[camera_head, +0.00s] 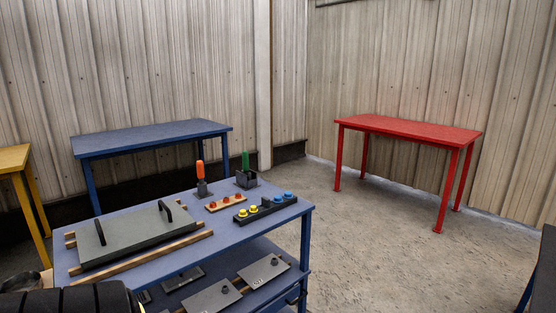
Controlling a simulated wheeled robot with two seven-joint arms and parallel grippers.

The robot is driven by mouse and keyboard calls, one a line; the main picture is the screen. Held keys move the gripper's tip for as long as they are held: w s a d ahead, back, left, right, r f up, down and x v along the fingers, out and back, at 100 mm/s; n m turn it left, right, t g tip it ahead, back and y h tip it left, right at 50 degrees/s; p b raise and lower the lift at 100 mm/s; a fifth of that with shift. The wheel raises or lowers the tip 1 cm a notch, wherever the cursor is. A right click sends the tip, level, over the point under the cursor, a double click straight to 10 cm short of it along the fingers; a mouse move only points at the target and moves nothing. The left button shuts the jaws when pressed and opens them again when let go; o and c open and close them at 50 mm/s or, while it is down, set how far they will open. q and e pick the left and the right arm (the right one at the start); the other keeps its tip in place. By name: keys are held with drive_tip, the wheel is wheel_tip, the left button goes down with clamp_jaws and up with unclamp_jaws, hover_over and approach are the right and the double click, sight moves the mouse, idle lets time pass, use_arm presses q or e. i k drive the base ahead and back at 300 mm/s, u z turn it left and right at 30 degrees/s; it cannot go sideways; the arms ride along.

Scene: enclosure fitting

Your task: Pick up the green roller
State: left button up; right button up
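The green roller (245,160) stands upright in a small dark holder (247,180) at the back right of the blue workbench top (232,234). Its lower part is hidden inside the holder. An orange-handled tool (200,173) stands in a similar dark holder to its left. Neither of my grippers shows in the head view, and nothing touches the green roller.
In front of the roller are a wooden strip with red knobs (226,202) and a dark block with yellow and blue knobs (265,207). A grey handled panel (125,235) lies at left. Plates (264,271) rest on the lower shelf. A red table (408,127) stands beyond open floor.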

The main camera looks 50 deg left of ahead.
sight(245, 154)
drive_tip(key=u, duration=0.2)
drive_tip(key=i, duration=1.95)
drive_tip(key=u, duration=1.55)
drive_tip(key=i, duration=1.15)
drive_tip(key=u, duration=0.9)
